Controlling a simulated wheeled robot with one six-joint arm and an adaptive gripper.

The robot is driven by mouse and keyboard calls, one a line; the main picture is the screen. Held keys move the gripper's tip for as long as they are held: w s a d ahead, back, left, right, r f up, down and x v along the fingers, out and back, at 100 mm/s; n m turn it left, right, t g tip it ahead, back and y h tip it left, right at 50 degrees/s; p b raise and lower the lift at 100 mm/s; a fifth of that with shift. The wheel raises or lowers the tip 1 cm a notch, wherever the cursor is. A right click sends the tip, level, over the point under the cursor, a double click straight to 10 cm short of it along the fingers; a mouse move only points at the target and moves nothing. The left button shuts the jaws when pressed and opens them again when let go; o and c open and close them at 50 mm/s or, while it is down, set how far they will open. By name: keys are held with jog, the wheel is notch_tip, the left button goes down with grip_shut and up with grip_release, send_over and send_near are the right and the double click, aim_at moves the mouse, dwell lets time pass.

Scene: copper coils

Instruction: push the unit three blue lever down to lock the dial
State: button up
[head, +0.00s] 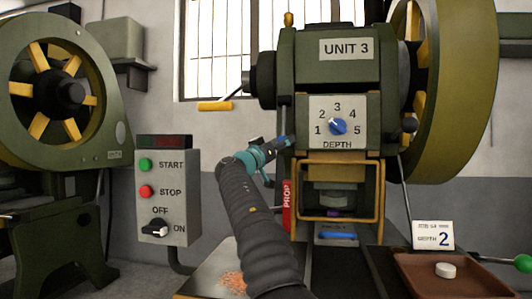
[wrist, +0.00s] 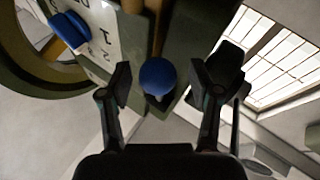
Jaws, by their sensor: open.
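The Unit 3 press has a white depth plate (head: 351,112) with a blue dial (head: 338,127); its pale mark seems to point up-left, toward 2. The dial also shows at upper left in the wrist view (wrist: 68,30). The blue lever's rounded end (wrist: 157,76) appears between my fingers in the wrist view, with gaps on both sides. In the head view, a small blue part (head: 289,141), probably the lever end, shows left of the plate beside my gripper (head: 277,147). My gripper (wrist: 171,82) is open and holds nothing. Contact with the lever cannot be told.
A control box (head: 167,190) with start and stop buttons stands left of my arm. A red prop bar (head: 287,207) hangs below my gripper. A yellow-handled lever (head: 215,106) sticks out upper left. A card (head: 433,236) reading depth 2 stands by a brown tray (head: 411,267).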

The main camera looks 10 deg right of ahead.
jog(key=v, duration=1.1)
